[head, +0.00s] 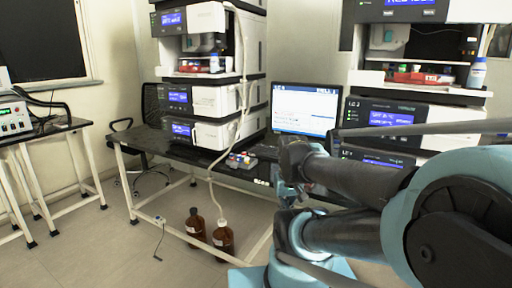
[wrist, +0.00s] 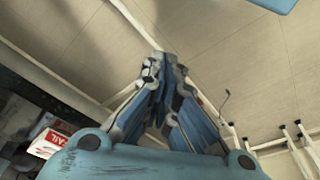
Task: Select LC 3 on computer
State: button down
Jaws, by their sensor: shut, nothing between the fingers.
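The computer monitor (head: 305,110) stands on the dark bench between two instrument stacks. Its screen is lit, with a dark blue header and pale panels. The text is too small to read surely, so I cannot tell which entry is LC 3. My gripper (wrist: 162,68) is shut and empty in the wrist view, with its blue and grey fingers together above the floor. In the head view my arm reaches in from the right and its end is in front of the bench, below the monitor. The arm hides part of the bench below the screen; a mouse cannot be made out.
Instrument stacks stand left (head: 218,100) and right (head: 390,118) of the monitor. Small coloured items (head: 240,160) lie on the bench. Two brown bottles (head: 222,238) stand on the floor with a tube. A side table (head: 45,135) is at far left.

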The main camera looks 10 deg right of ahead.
jog(key=shift+w, duration=0.35)
jog(key=w+d+r+m+t+h, duration=0.1)
jog(key=w+r+m, duration=0.1)
jog(key=w+r, duration=0.65)
jog(key=w+d+r+m+t+h, duration=0.15)
jog(key=w+r, duration=0.35)
jog(key=w, duration=0.7)
jog(key=w+a+r+m+t+h, duration=0.1)
jog(key=w+a+r+m, duration=0.1)
jog(key=w, duration=1.2)
jog(key=w+a+r+m+t+h, duration=0.1)
jog(key=w+a, duration=0.3)
jog(key=w, duration=1.1)
jog(key=shift+a+r+m+h, duration=0.2)
jog(key=shift+r+m+h, duration=0.2)
jog(key=shift+r, duration=0.25)
jog(key=shift+t, duration=0.25)
